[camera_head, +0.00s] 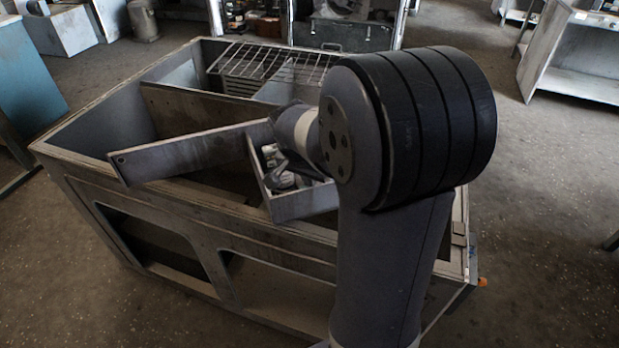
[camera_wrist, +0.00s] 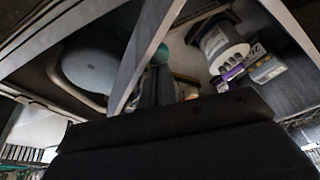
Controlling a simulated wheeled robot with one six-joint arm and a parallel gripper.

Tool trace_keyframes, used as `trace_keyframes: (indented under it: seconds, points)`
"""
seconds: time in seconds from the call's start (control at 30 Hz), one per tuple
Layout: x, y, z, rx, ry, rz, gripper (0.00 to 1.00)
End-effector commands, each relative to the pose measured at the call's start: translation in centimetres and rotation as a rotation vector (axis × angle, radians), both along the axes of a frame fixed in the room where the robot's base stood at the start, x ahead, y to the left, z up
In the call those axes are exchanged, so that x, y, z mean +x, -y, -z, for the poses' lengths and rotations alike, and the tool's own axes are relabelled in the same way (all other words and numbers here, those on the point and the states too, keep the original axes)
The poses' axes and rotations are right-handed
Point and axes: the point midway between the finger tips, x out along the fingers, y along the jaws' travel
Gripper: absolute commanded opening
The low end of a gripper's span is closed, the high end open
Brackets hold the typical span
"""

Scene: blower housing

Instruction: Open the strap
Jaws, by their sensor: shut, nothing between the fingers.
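The strap appears to be a flat grey bar (camera_head: 190,155) with a small hole at its left end. In the head view it lies slanted across the open top of the grey housing (camera_head: 180,205), its left end reaching the near rim. In the wrist view a pale flat bar (camera_wrist: 148,50), probably the strap, crosses diagonally just in front of my gripper (camera_wrist: 158,85). My gripper's fingers are shut and empty, close to this bar. I cannot tell whether they touch it. In the head view my arm hides much of the gripper and the bar's right end.
A small open compartment (camera_head: 305,205) with pale parts inside sits right of the bar. A wire rack (camera_head: 265,65) lies at the housing's back. The wrist view shows a round grey part (camera_wrist: 98,68) and a white cylinder (camera_wrist: 218,42). Floor is clear around the housing's left front.

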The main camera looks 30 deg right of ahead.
Motion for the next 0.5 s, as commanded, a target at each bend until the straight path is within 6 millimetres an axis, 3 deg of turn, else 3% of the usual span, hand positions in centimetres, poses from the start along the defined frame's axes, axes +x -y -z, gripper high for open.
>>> trace_keyframes:
  seconds: [0.33,0.5]
  points:
    - [-0.2,-0.2,-0.1,0.003,-0.005,0.000,0.00]
    - [-0.5,-0.7,-2.1,0.003,0.001,-0.001,0.00]
